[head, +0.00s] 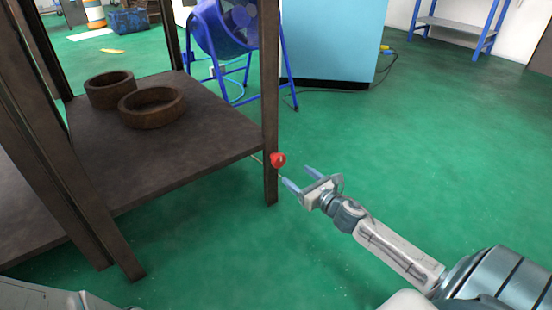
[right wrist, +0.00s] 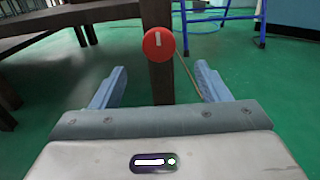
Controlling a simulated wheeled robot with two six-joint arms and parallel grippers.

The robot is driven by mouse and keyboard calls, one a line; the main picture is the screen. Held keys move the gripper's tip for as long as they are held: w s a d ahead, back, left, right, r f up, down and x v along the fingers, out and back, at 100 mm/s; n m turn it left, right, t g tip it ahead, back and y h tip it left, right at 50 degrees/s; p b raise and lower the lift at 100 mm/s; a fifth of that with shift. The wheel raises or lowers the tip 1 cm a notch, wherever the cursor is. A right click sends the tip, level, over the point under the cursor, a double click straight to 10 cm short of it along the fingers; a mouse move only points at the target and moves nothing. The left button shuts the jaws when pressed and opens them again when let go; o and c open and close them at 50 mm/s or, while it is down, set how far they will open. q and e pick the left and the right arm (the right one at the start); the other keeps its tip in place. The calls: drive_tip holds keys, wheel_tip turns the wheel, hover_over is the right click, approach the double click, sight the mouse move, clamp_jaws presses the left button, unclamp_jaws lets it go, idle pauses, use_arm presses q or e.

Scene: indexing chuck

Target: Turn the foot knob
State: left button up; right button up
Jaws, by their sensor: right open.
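The foot knob (head: 278,159) is a small red round knob at the lower part of a dark table leg. In the right wrist view the knob (right wrist: 159,44) faces me as a red disc with a pale upright mark, in front of the leg. My right gripper (head: 298,178) is open and empty, just right of and below the knob in the head view. In the right wrist view its two blue-grey fingers (right wrist: 162,78) stand apart, with the knob beyond them and between them sideways. No contact shows. My left gripper is not in view.
The dark table leg (head: 270,100) stands directly behind the knob. A low shelf (head: 190,130) carries two brown rings (head: 151,103). A thin cord (right wrist: 190,78) runs near the knob. A blue fan (head: 225,35) stands behind. Green floor (head: 420,130) is clear to the right.

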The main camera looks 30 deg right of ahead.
sight(281, 162)
drive_tip(key=shift+w+a+r+p, duration=0.1)
drive_tip(key=shift+w+r+p, duration=0.15)
drive_tip(key=shift+w+p, duration=1.15)
drive_tip(key=shift+w+a+r+p, duration=0.2)
drive_tip(key=shift+w+p, duration=0.5)
drive_tip(key=shift+p, duration=1.3)
drive_tip(key=w, duration=0.1)
drive_tip(key=w+p, duration=0.1)
drive_tip(key=w, duration=0.2)
drive_tip(key=shift+w+a+f, duration=0.1)
drive_tip(key=shift+w+f, duration=0.2)
drive_tip(key=shift+w, duration=0.75)
drive_tip(key=shift+c, duration=0.2)
drive_tip(key=c, duration=1)
